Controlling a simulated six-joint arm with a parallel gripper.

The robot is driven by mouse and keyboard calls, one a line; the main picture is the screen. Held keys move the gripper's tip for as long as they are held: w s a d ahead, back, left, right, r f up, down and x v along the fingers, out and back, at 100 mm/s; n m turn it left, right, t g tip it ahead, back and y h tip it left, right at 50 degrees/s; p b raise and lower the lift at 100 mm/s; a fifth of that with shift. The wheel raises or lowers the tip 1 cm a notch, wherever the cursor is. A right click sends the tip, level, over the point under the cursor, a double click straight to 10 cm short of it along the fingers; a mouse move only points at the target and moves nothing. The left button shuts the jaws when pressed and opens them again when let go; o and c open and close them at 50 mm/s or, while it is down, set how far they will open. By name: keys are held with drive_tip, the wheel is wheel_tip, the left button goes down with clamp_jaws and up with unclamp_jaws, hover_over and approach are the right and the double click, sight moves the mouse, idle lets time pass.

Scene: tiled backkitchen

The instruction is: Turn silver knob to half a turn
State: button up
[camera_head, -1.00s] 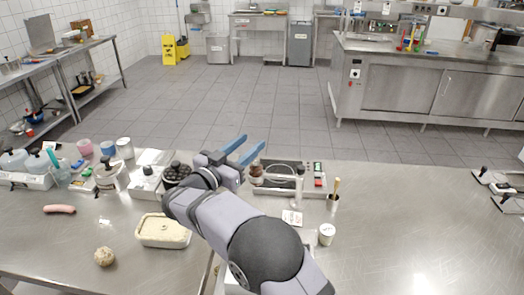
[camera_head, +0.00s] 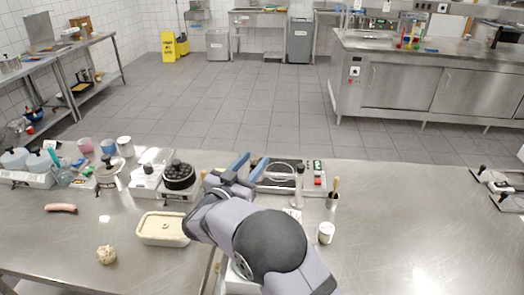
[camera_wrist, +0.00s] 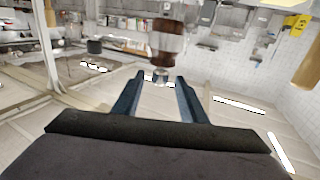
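My gripper (camera_head: 250,164) is open, with its two blue fingers apart, above the left end of a low metal unit (camera_head: 310,187) with red and green switches. In the wrist view my gripper (camera_wrist: 162,76) also shows open. A small silver cylindrical piece, which looks like the silver knob (camera_wrist: 161,77), appears between the fingertips. It joins a brown, partly clear body (camera_wrist: 167,42). I cannot tell whether the fingers touch it. In the head view my gripper hides this part.
A black round burner (camera_head: 179,176) stands to the left of my gripper. A cream-filled tub (camera_head: 160,229) is in front, left of my arm. A wooden-handled tool in a holder (camera_head: 334,194) and a white cup (camera_head: 326,233) stand right. The counter's right side is largely clear.

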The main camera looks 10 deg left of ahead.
sight(258, 156)
drive_tip(key=shift+p+x, duration=0.9)
drive_tip(key=shift+x, duration=2.15)
clamp_jaws()
